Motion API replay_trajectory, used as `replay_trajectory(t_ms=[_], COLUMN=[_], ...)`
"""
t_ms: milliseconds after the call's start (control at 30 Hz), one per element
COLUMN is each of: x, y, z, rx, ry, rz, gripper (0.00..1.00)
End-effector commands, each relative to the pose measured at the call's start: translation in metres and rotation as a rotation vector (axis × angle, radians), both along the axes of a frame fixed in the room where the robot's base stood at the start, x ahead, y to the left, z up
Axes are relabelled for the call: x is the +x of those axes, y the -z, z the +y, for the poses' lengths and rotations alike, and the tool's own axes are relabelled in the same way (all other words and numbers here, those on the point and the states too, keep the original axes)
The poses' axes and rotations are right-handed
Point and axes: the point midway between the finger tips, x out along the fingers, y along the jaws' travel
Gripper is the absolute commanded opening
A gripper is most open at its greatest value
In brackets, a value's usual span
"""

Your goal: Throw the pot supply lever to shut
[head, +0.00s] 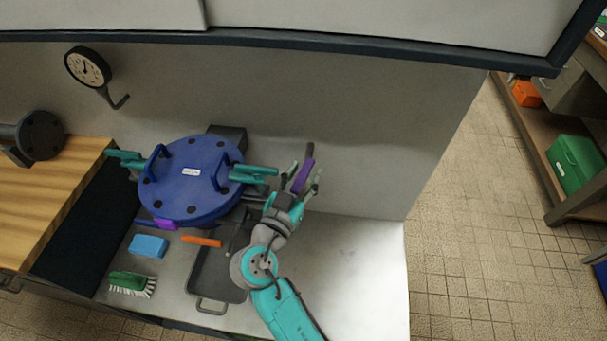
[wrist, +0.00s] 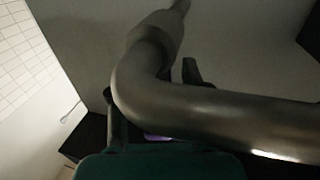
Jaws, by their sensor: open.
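A lever with a purple grip (head: 303,177) and a grey tip stands right of the blue pot (head: 190,178); I take it for the pot supply lever. My gripper (head: 305,174) is open, with one finger on each side of the purple grip in the head view. I cannot tell whether the fingers touch it. In the wrist view a dark bent pipe (wrist: 190,105) crosses close in front and hides most of the lever and fingers. A small purple patch (wrist: 157,136) shows below the pipe.
Teal clamps (head: 253,174) flank the pot lid. An orange handle (head: 201,241), a blue sponge (head: 148,246), a green brush (head: 132,284) and a grey tray (head: 216,283) lie in front. A gauge (head: 87,67) is on the wall. The bench right of my arm is clear.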

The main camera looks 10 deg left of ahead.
Motion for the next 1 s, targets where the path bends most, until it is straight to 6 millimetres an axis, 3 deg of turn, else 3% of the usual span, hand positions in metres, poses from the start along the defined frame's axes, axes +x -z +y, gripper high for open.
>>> replay_trajectory(t_ms=[167, 700, 1000], x=[-0.011, -0.101, -0.115], y=[0.000, 0.001, 0.000], z=[0.004, 0.032, 0.035], rx=[0.000, -0.001, 0.001], ry=[-0.003, -0.004, 0.000], rz=[0.001, 0.001, 0.000], gripper=[0.48, 0.48, 0.48])
